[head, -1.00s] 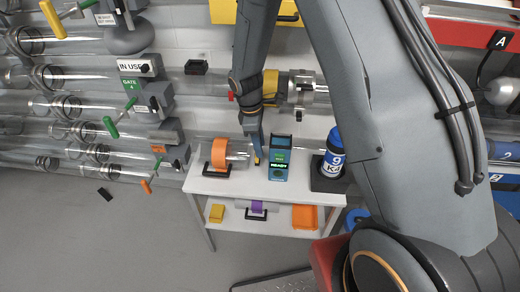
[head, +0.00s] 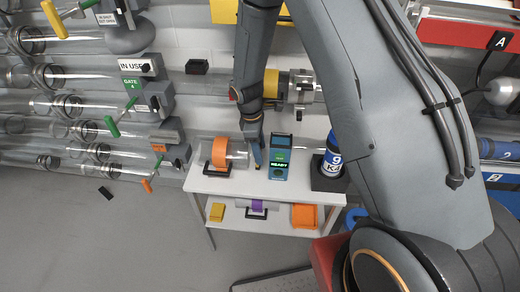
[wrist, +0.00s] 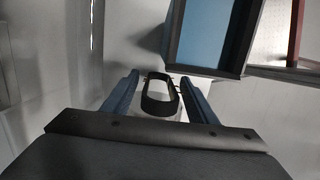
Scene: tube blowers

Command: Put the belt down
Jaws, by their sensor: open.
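In the wrist view a black loop, which looks like the belt (wrist: 161,97), is between the spread fingers of my gripper (wrist: 160,88), with gaps on both sides. It appears to rest on a white surface. In the head view my gripper (head: 257,163) points down just above the white table top (head: 215,186), left of the teal device (head: 278,158) whose screen reads READY. The belt cannot be made out there.
A clear tube with an orange band (head: 220,152) lies in a black cradle left of my gripper. A blue-and-white canister (head: 333,155) stands to the right. The lower shelf holds a yellow block (head: 217,212), a purple-banded piece (head: 257,206) and an orange tray (head: 304,216).

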